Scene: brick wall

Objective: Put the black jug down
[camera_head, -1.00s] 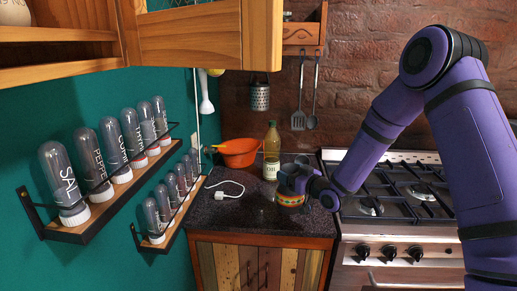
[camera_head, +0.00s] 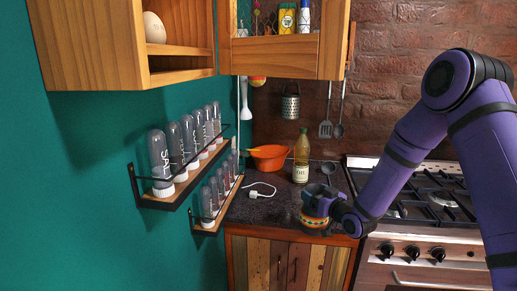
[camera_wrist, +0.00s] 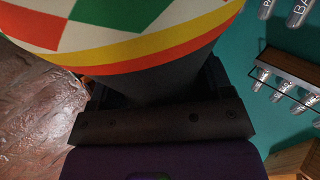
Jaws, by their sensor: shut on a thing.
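The black jug (camera_head: 313,222) has a band of yellow, red and green. In the head view it is at the front right of the dark counter (camera_head: 262,208), overlapping the counter's front edge. I cannot tell whether its base touches the counter. My gripper (camera_head: 321,204) is shut on the jug from the right and hides part of it. In the wrist view the jug (camera_wrist: 130,45) fills the top, with a white, green and red pattern above yellow and orange bands. The fingertips are mostly hidden there.
An oil bottle (camera_head: 301,162), an orange bowl (camera_head: 269,158) and a white plug with cable (camera_head: 253,194) stand farther back on the counter. A gas stove (camera_head: 430,205) adjoins on the right. Jar shelves (camera_head: 190,178) are on the left wall, wooden cabinets (camera_head: 285,57) above.

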